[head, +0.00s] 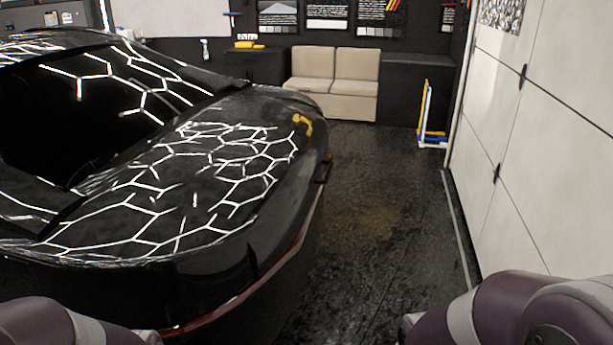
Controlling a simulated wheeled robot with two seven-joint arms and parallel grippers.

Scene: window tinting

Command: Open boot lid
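A black car (90,90) fills the left half of the head view, its rear end towards me. Its boot lid (200,185) looks shut and reflects a pattern of white hexagon lights. A thin red light strip (265,285) runs along the rear edge. The lower rear of the car is partly hidden by my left arm. Parts of my two arms show at the bottom left and bottom right corners, apart from the lid. Neither gripper shows in this view.
A dark floor (370,215) lies clear between the car and the white panelled wall (540,130) at right. A beige two-seat sofa (335,80) stands at the back. A yellow and blue upright item (425,115) stands by the wall.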

